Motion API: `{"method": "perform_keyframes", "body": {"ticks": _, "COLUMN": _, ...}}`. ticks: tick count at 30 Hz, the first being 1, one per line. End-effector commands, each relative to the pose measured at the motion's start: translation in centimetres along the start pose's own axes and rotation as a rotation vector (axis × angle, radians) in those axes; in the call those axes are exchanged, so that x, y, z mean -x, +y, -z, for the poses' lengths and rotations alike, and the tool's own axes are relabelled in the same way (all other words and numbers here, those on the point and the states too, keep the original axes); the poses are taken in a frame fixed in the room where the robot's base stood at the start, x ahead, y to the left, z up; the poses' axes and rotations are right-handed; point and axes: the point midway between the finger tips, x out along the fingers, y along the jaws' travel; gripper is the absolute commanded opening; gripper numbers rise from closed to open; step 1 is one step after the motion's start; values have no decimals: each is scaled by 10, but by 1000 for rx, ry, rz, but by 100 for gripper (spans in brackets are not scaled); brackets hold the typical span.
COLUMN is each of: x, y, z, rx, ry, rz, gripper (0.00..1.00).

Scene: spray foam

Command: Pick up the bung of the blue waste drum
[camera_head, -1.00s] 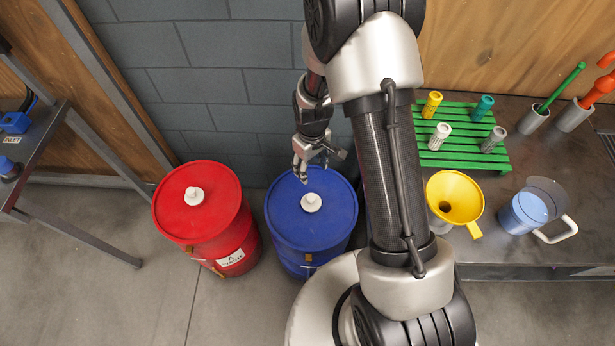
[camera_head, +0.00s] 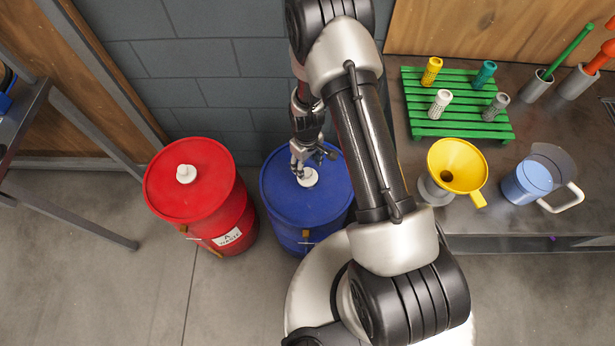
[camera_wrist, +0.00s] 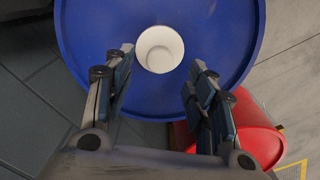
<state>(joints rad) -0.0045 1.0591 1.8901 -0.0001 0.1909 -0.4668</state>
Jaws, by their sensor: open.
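The blue waste drum (camera_head: 325,208) stands on the floor beside the red drum. Its white bung (camera_head: 310,178) sits on the blue lid, partly hidden by my gripper in the head view. My gripper (camera_head: 299,172) is over the lid, close to the bung. In the wrist view the bung (camera_wrist: 159,49) shows as a white round piece on the blue lid (camera_wrist: 88,30). My gripper's fingers (camera_wrist: 158,76) are open, one on each side of the line to the bung, with nothing between them. I cannot tell the exact height gap.
A red drum (camera_head: 190,208) with its own white bung (camera_head: 186,173) stands just left. At right, a bench holds a green rack (camera_head: 425,131) with several small cylinders, a yellow funnel (camera_head: 468,150) and a blue jug (camera_head: 530,180). Grey block wall stands behind.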

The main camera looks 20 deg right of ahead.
Motion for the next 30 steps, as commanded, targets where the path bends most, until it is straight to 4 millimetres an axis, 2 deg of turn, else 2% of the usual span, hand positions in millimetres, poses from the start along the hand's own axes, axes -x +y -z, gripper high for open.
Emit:
{"method": "perform_keyframes", "body": {"ticks": 9, "x": -46, "y": 1, "z": -3, "rx": 0, "ry": -2, "rz": 1, "gripper": 51}}
{"method": "perform_keyframes", "body": {"ticks": 17, "x": -48, "y": 1, "z": -2, "rx": 0, "ry": -1, "rz": 1, "gripper": 51}}
{"method": "perform_keyframes", "body": {"ticks": 30, "x": -48, "y": 1, "z": -2, "rx": 0, "ry": -1, "rz": 1, "gripper": 21}}
